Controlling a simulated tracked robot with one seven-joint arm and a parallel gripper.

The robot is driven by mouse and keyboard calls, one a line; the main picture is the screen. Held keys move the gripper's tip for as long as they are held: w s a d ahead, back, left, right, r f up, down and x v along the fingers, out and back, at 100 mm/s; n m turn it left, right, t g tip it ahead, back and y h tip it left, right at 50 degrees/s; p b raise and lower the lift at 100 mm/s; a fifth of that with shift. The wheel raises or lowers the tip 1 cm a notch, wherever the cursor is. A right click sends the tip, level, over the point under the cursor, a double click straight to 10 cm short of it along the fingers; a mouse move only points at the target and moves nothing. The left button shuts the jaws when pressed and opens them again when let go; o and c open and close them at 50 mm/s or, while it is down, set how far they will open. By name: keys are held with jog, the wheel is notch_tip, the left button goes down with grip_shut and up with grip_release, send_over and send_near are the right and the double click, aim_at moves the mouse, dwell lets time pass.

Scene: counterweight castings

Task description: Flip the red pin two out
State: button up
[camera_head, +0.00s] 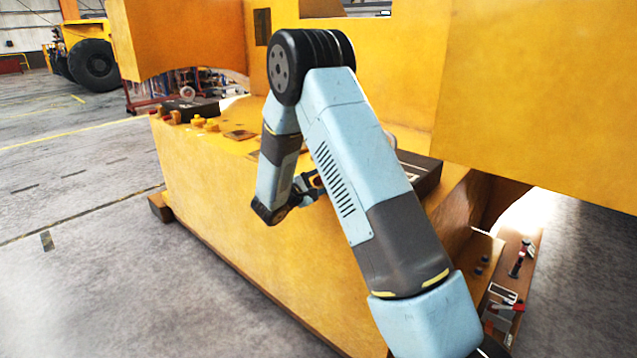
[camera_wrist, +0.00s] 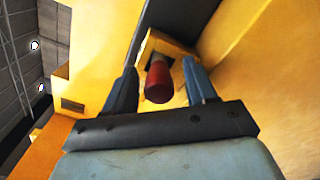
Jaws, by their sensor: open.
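In the wrist view a red pin (camera_wrist: 158,84) with a rounded end points toward the camera. It stands out from a small yellow bracket (camera_wrist: 166,46) on the yellow casting. My gripper (camera_wrist: 160,70) is open, with one finger on each side of the pin. I see gaps between the pin and both fingers, and cannot tell how deep the pin sits between them. In the head view my gripper (camera_head: 309,184) is partly hidden behind my forearm, close to the casting's top edge. I cannot make out the pin there.
A large yellow casting (camera_head: 230,190) fills the middle, with a dark block (camera_head: 418,175) on top behind my arm. Small orange knobs (camera_head: 205,124) sit at its left end. Tall yellow panels (camera_head: 545,90) rise behind. The floor (camera_head: 80,270) at left is clear.

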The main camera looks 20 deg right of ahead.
jog(key=shift+c, duration=0.3)
jog(key=shift+f, duration=0.1)
grip_shut()
